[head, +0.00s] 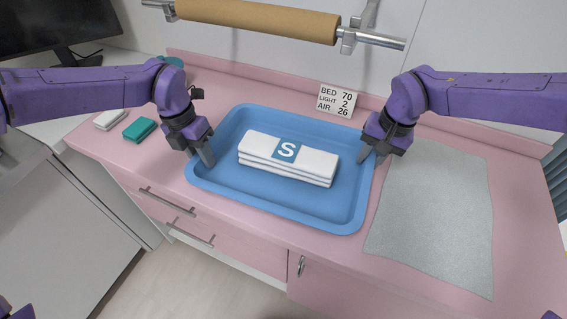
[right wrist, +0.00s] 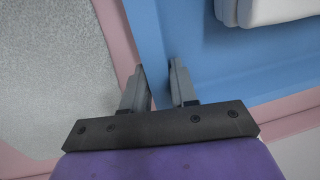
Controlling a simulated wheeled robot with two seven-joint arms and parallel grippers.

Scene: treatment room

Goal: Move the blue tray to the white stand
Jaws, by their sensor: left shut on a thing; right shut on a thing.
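The blue tray (head: 265,199) lies on the pink counter in the head view, with a folded white cloth (head: 313,165) marked with an S inside it. My left gripper (head: 207,158) is shut on the tray's left rim. My right gripper (head: 366,158) is shut on the tray's right rim. In the right wrist view, the fingers of the right gripper (right wrist: 158,85) stand on both sides of the tray wall (right wrist: 150,40). The white stand cannot be made out in these views.
A grey mat (head: 437,215) lies on the counter right of the tray. A teal box (head: 140,129) and a white box (head: 109,119) lie at the left. A small sign (head: 337,101) stands behind the tray. A paper roll (head: 258,20) hangs on the wall above.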

